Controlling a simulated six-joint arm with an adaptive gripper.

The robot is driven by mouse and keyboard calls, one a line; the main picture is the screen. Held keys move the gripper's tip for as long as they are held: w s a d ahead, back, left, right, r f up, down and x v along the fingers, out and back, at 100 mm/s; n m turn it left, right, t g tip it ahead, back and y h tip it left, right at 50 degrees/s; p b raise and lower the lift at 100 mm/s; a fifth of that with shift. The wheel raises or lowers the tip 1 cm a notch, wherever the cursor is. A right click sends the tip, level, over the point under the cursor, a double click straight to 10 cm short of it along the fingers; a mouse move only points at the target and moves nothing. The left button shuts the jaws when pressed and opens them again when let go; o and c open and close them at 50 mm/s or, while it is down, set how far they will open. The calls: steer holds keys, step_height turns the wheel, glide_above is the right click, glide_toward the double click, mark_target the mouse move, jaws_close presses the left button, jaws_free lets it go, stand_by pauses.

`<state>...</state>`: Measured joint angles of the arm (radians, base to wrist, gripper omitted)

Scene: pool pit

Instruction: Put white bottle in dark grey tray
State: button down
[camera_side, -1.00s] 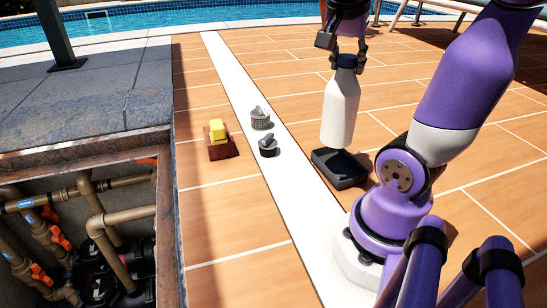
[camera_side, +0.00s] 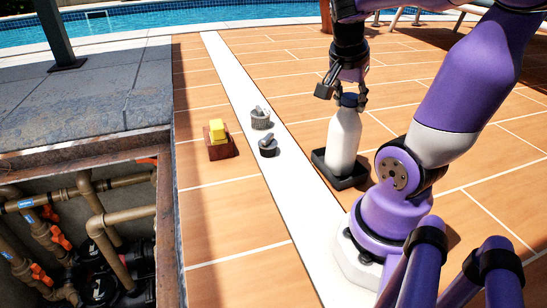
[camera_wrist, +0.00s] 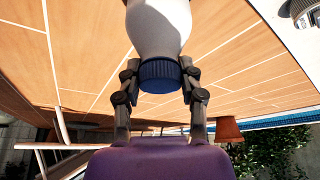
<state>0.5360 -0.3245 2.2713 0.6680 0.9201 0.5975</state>
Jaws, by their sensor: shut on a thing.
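The white bottle (camera_side: 343,143) with a dark blue cap stands upright within the dark grey tray (camera_side: 322,166). The tray's rim shows around its lower part, and its base looks to be down in the tray; contact with the floor is hidden. My gripper (camera_side: 344,98) is above the tray, shut on the bottle at its cap. In the wrist view, the bottle's white body (camera_wrist: 160,25) and blue cap (camera_wrist: 160,77) show between the two fingers of my gripper (camera_wrist: 160,68).
A yellow block on a brown base (camera_side: 219,150) and two grey knob-like parts (camera_side: 268,147) (camera_side: 260,119) stand left of the tray. An open pit with pipes (camera_side: 70,235) lies at the lower left. Tiles between are clear.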

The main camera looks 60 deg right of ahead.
steer(key=shift+f, duration=0.1)
steer(key=shift+c, duration=2.2)
jaws_free()
steer(key=v, duration=0.7)
steer(key=w+a+f+n+t+y, duration=0.2)
steer(key=w+a+n+t, duration=0.1)
steer(key=a+n, duration=0.5)
steer(key=w+a+f+n+t+y, duration=0.2)
steer(key=w+a+f+n+t, duration=0.1)
steer(key=a+n, duration=0.6)
steer(key=w+n, duration=0.1)
steer(key=n, duration=0.1)
steer(key=shift+n+y, duration=0.4)
steer(key=shift+f, duration=0.1)
